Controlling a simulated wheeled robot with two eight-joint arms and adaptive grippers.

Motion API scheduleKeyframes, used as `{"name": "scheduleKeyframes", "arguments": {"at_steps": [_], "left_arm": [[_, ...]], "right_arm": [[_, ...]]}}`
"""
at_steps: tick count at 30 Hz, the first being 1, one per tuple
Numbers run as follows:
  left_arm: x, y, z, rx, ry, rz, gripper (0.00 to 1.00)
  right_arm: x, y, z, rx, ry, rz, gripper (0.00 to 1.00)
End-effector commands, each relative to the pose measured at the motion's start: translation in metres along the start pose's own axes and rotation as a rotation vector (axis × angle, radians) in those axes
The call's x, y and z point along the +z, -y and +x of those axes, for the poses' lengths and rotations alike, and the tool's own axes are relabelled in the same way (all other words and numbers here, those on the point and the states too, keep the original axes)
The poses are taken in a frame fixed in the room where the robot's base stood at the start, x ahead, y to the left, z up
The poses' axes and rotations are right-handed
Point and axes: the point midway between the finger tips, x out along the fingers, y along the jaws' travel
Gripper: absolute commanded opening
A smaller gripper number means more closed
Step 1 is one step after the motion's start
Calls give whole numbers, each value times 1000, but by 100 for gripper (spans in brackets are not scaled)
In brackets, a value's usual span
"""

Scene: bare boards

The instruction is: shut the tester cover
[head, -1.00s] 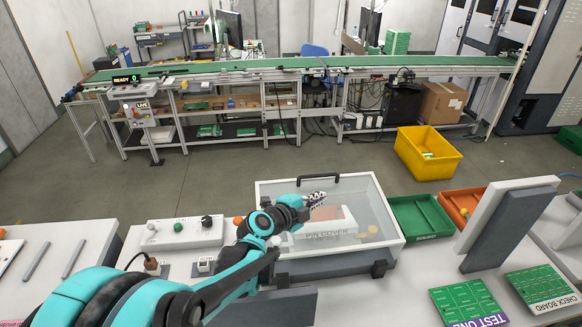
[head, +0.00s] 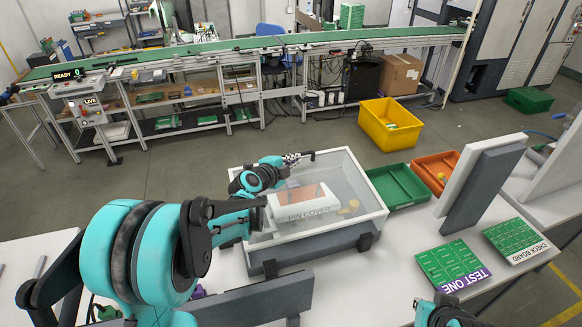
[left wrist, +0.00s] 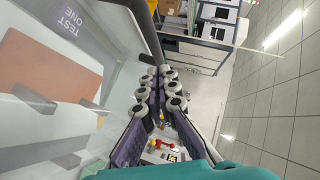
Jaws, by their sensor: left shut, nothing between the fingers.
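The tester (head: 318,246) stands on the bench with its clear, white-rimmed cover (head: 362,178) lying over it. A white block lettered PIN COVER (head: 305,208) shows through the cover. A dark handle (head: 313,155) is on the cover's far edge, and two dark hinge blocks show on the near side. My left gripper (head: 292,159) is shut and empty, just left of the handle over the cover. In the left wrist view, its fingers (left wrist: 160,75) point at the dark handle bar (left wrist: 146,32); contact is unclear. My right gripper (head: 440,312) is partly cut off at the bottom edge.
A green tray (head: 398,186) and an orange tray (head: 437,170) sit right of the tester. A dark-edged upright panel (head: 482,185) stands beyond. TEST ONE (head: 455,268) and CHECK BOARD (head: 517,243) boards lie at right. A yellow crate (head: 390,124) is on the floor.

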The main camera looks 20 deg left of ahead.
Motion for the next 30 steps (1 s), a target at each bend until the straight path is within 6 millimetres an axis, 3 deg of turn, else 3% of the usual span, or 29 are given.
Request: {"name": "scheduleKeyframes", "arguments": {"at_steps": [6, 17, 30], "left_arm": [[12, 0, 12, 1, 0, 0, 0], [13, 0, 12, 1, 0, 0, 0], [45, -25, 44, 0, 0, 0, 0]], "right_arm": [[3, 0, 4, 0, 0, 0, 0], [3, 0, 4, 0, 0, 0, 0], [21, 0, 30, 0, 0, 0, 0]]}}
